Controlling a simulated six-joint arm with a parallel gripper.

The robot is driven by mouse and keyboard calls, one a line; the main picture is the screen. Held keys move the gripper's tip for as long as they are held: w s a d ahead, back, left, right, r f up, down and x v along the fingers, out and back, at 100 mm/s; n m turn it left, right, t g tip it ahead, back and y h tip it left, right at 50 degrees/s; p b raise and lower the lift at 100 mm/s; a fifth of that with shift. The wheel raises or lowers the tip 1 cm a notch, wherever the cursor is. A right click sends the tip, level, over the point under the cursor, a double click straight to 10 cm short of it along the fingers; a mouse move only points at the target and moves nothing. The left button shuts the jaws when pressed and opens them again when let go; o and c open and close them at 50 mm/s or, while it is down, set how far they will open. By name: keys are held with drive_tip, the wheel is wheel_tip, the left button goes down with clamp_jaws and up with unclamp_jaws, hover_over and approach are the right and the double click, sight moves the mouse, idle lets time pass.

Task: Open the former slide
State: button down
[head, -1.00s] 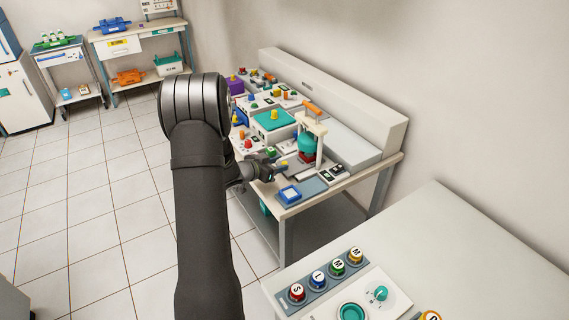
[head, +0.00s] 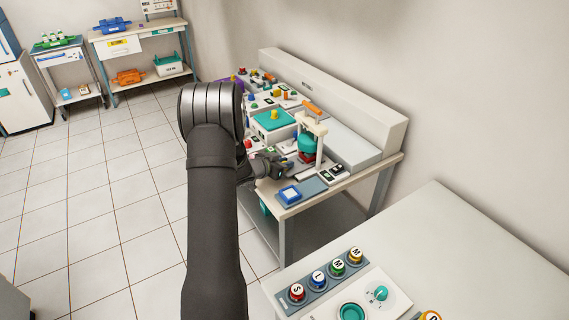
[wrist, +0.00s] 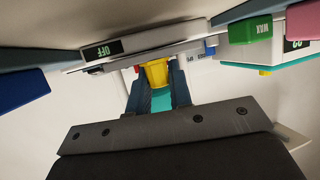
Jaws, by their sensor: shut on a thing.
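My gripper (wrist: 155,88) is shut on a yellow handle (wrist: 155,72) in the wrist view, with one dark finger on each side of it. The handle sits by a white unit (wrist: 140,44) with a small display reading OFF. A teal surface shows between the fingers. In the head view my gripper (head: 280,165) is small, low over the bench beside the white press frame (head: 319,145) with its teal and red parts (head: 306,145). The handle cannot be made out clearly there. I cannot tell how far the slide is open.
The bench (head: 300,206) is crowded behind and beside my gripper. A blue-and-white pad (head: 289,194) lies at its near edge. A green WAX block (wrist: 250,29) is close by in the wrist view. A nearer table (head: 440,230) carries several lettered knobs.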

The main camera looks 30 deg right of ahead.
drive_tip(key=a, duration=0.8)
drive_tip(key=shift+a, duration=0.4)
drive_tip(key=c, duration=1.3)
unclamp_jaws()
drive_tip(key=v, duration=1.7)
drive_tip(key=shift+a, duration=0.15)
